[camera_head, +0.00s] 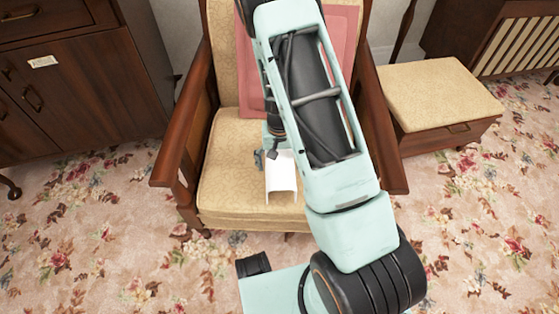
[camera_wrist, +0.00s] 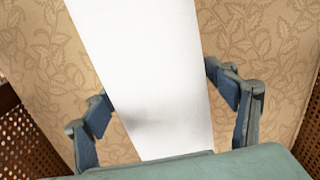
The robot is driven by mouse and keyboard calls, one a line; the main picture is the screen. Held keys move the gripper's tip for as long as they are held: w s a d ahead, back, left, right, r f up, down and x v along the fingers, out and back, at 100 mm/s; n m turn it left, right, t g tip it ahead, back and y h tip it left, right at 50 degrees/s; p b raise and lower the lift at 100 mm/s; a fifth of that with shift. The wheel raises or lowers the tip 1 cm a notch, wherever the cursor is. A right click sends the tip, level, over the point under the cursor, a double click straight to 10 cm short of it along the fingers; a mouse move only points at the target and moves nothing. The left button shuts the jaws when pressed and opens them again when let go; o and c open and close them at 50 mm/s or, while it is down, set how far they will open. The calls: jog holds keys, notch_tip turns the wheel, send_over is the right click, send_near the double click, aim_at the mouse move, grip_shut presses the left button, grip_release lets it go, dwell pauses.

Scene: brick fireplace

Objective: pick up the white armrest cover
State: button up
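The white armrest cover (camera_head: 283,182) lies on the seat of the wooden armchair, a bent white sheet with its near end toward the seat's front edge. In the wrist view, the cover (camera_wrist: 150,60) runs as a broad white band between my fingers. My gripper (camera_wrist: 157,82) is open wide and straddles the cover, with one finger beside each long edge. The fingertips are very close to the edges; I cannot tell if they touch. In the head view, one finger shows left of the cover, and my arm hides the other.
The armchair's wooden arms (camera_head: 182,125) rise on both sides of the patterned seat (camera_head: 225,170). A pink panel (camera_head: 343,45) rests against the backrest. A cushioned stool (camera_head: 438,95) stands to the right and a dark cabinet (camera_head: 90,95) to the left. Floral carpet (camera_head: 90,240) lies open in front.

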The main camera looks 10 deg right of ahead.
aim_at(282, 155)
jog(key=c, duration=0.9)
jog(key=shift+r, duration=0.1)
jog(key=shift+r, duration=0.2)
jog(key=r, duration=0.1)
jog(key=r+p, duration=0.1)
jog(key=r, duration=0.1)
jog(key=shift+s+d+r+p, duration=0.15)
jog(key=shift+d+r+p, duration=0.15)
jog(key=shift+r+p, duration=0.05)
jog(key=s+d+r+p, duration=0.3)
jog(key=s+d+r, duration=0.4)
jog(key=d, duration=0.4)
jog(key=shift+s+r, duration=0.4)
jog(key=shift+r, duration=0.45)
